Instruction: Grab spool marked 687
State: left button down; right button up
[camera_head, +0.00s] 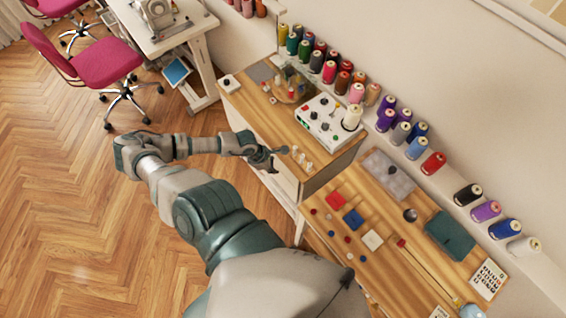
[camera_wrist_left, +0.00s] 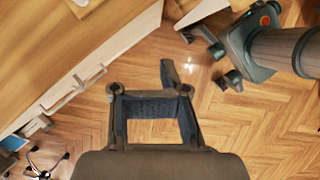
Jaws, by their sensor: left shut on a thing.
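Several thread spools stand in rows along the wall ledge, among them a red spool (camera_head: 433,163), a black spool (camera_head: 467,195), a purple spool (camera_head: 485,211), a blue spool (camera_head: 505,229) and a white one (camera_head: 522,247). No number 687 is readable on any of them. My left gripper (camera_head: 277,153) is at the near edge of the wooden table, well short of the ledge.
Pink chairs (camera_head: 107,62) stand far left; the floor between is clear.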

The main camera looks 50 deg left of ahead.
pick_arm(q)
jog(key=shift+s+a, duration=0.3)
jog(key=shift+s, duration=0.3)
jog(key=shift+s+a, duration=0.25)
jog(key=shift+s, duration=0.35)
jog(key=shift+c, duration=1.9)
grip_release()
jog(key=shift+d, duration=0.15)
